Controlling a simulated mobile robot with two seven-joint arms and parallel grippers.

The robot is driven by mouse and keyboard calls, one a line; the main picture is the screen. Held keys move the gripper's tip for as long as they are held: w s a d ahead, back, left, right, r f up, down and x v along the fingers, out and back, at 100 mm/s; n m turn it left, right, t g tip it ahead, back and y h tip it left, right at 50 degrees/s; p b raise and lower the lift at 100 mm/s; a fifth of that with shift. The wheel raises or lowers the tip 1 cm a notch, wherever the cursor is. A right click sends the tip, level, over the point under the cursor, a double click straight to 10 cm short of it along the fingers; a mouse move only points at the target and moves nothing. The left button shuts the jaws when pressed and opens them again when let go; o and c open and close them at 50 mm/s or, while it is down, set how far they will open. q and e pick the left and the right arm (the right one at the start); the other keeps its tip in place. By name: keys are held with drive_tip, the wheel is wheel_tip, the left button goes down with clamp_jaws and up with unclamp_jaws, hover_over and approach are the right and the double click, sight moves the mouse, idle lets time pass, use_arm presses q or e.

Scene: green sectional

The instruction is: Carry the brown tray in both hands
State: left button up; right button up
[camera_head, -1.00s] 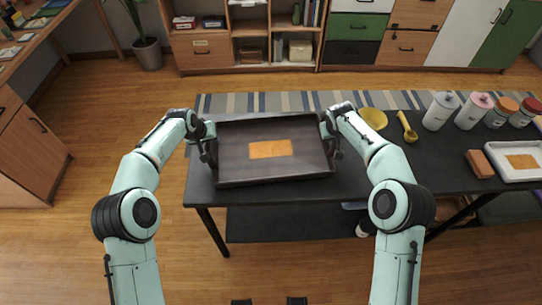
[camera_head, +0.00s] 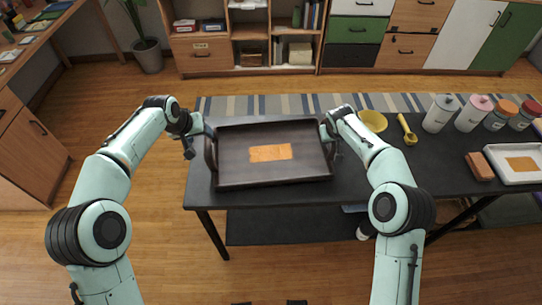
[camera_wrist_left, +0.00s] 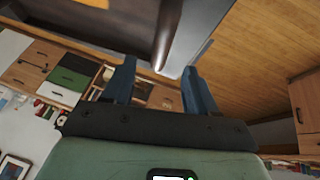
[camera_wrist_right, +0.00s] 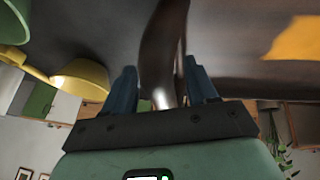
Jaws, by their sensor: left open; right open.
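The brown tray (camera_head: 235,172) lies flat on the dark table, with an orange patch on its floor. My left gripper (camera_head: 191,144) is open, to the left of the tray's left handle (camera_head: 210,152) and apart from it. In the left wrist view, the open left fingers (camera_wrist_left: 160,78) have a dark brown part of the tray (camera_wrist_left: 166,32) beyond their tips. My right gripper (camera_head: 331,140) is at the tray's right end. In the right wrist view, the open right fingers (camera_wrist_right: 160,80) stand on both sides of the tray's right handle (camera_wrist_right: 164,50); contact cannot be told.
On the table (camera_head: 400,178), right of the tray, are a yellow bowl (camera_head: 373,120), a yellow spoon (camera_head: 408,131), several lidded jars, a brown block (camera_head: 479,167) and a white tray (camera_head: 498,155). Floor left of the table is clear.

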drive_tip(key=shift+r, duration=0.2)
use_arm(q)
drive_tip(key=shift+v, duration=1)
use_arm(e)
drive_tip(key=v, duration=1.1)
drive_tip(key=shift+r, duration=0.25)
drive_tip(key=shift+s+a+f, duration=0.1)
drive_tip(key=shift+s, duration=0.15)
